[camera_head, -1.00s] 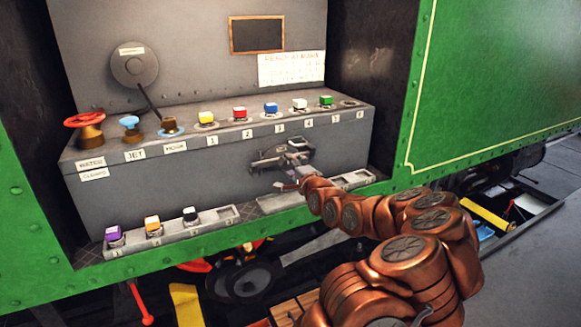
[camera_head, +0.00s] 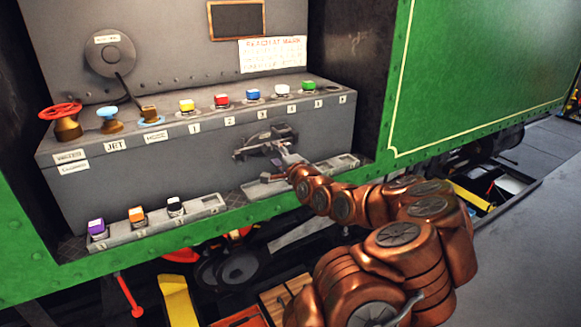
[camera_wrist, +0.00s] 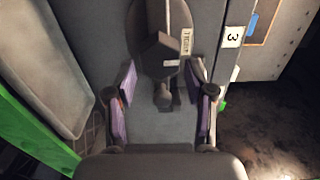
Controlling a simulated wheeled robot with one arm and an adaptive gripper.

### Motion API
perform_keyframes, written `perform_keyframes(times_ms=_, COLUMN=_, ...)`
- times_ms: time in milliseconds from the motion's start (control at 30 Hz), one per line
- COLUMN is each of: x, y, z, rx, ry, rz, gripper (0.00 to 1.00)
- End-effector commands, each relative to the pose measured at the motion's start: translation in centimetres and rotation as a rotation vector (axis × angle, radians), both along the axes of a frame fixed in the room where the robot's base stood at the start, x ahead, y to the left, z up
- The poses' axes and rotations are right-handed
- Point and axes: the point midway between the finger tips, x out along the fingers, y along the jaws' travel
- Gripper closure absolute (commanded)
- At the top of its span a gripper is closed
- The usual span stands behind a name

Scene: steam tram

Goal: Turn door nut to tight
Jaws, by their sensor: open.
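The door nut is a dark, angular block (camera_wrist: 158,54) on a round grey mount in the wrist view, with a short knob-ended stem below it. A small label (camera_wrist: 185,40) stands beside it, its print too small to read surely. In the head view the dark door fitting (camera_head: 262,143) sits on the front of the grey box, partly hidden by my gripper. My gripper (camera_wrist: 161,74) is open and empty. Its two purple-padded fingers are left and right of the nut and its stem, with gaps showing. My gripper also shows in the head view (camera_head: 286,162).
A shelf above holds a red valve wheel (camera_head: 61,110) and several coloured blocks, including a blue one (camera_head: 253,94). A lower tray (camera_head: 205,208) holds three blocks. A green side panel (camera_head: 470,75) stands to the right. Open floor is at the lower right.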

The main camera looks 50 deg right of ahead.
Motion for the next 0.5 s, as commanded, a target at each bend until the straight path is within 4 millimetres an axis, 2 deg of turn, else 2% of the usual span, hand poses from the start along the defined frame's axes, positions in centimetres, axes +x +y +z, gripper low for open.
perform_keyframes(times_ms=500, x=-4.8, y=1.5, z=0.0, rx=0.002, ry=0.0, rz=-0.002, gripper=0.46)
